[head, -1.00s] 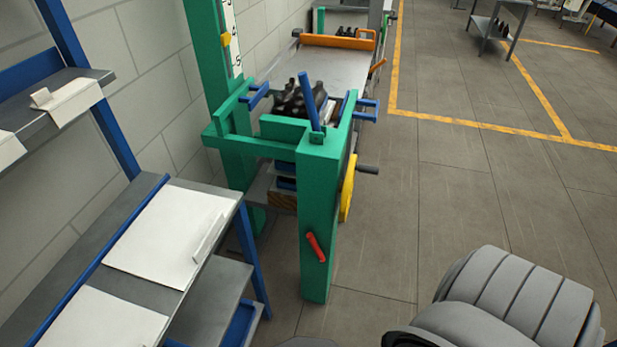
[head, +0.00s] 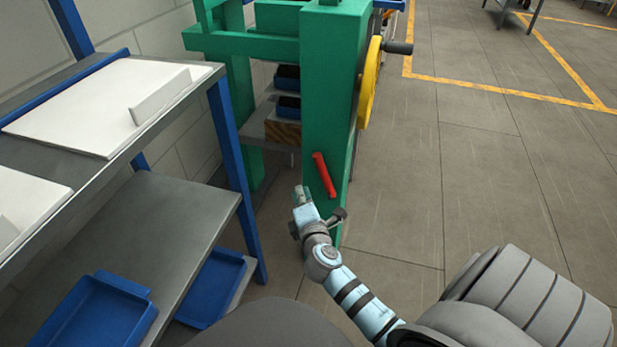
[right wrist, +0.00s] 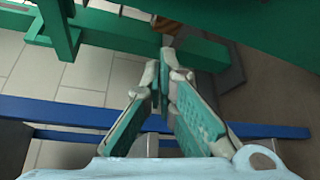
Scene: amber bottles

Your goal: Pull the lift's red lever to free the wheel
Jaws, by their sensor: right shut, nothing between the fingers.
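The red lever (head: 324,175) is a short bar, tilted, on the near face of the green lift post (head: 327,90). The yellow wheel (head: 370,84) with a dark handle is on the post's right side. My right gripper (head: 300,192) is just left of and below the lever, apart from it as far as I can tell. In the right wrist view its fingers (right wrist: 165,65) come together at the tips with nothing between them, in front of green lift beams. The lever does not show in that view. My left gripper is not in view.
A grey shelf unit with blue posts (head: 236,165) stands close on the left, with white panels on top and blue trays (head: 97,312) below. Dark bins (head: 288,107) sit inside the lift frame. The floor (head: 480,190) to the right is clear.

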